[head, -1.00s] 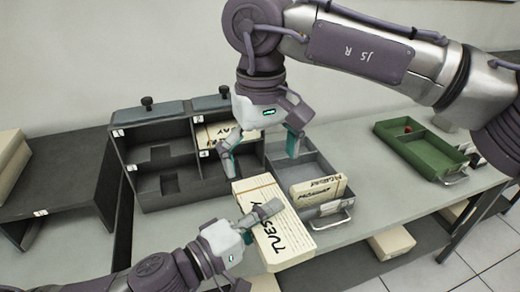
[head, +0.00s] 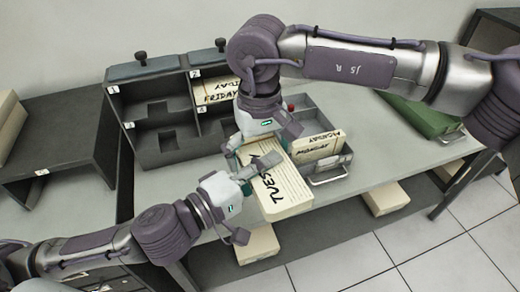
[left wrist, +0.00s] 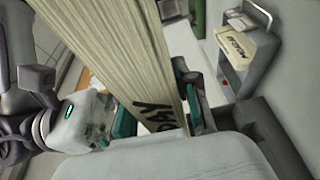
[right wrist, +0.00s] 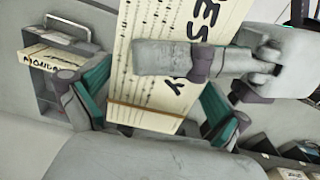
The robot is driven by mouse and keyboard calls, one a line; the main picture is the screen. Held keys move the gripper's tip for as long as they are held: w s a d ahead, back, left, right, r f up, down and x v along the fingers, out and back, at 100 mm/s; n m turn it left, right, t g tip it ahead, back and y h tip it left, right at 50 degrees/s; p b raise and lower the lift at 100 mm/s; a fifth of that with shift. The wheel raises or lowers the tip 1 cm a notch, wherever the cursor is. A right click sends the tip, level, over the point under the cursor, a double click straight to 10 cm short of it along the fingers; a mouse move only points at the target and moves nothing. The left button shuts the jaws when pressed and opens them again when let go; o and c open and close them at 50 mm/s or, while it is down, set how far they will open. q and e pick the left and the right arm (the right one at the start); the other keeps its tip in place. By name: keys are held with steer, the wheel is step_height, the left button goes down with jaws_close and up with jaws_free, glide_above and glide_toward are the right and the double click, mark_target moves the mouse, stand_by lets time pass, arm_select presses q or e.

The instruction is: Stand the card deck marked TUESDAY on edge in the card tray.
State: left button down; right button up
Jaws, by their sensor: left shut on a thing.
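The TUESDAY deck (head: 285,192) is a long cream block with black lettering, banded near its far end. My left gripper (head: 256,176) is shut on it, one finger across its lettered face; the deck also fills the left wrist view (left wrist: 125,50). My right gripper (head: 262,146) is at the deck's far end. In the right wrist view its fingers stand open on either side of the deck (right wrist: 150,90). The grey card tray (head: 335,178) is just right of the deck. The MONDAY deck (head: 318,146) stands on edge in it.
A dark rack (head: 160,155) with numbered compartments stands at the back left, a FRIDAY deck (head: 220,92) in one upper compartment. A green tray (head: 425,115) is at the right, partly behind my right arm. Bare bench lies between the trays.

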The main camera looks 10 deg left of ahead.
arm_select(q)
steer(key=shift+r, duration=0.1)
arm_select(e)
steer(key=c, duration=1.1)
arm_select(q)
steer(key=c, duration=1.3)
jaws_free()
arm_select(e)
steer(key=shift+c, duration=0.7)
arm_select(q)
steer(key=o, duration=0.5)
steer(key=shift+o, duration=0.2)
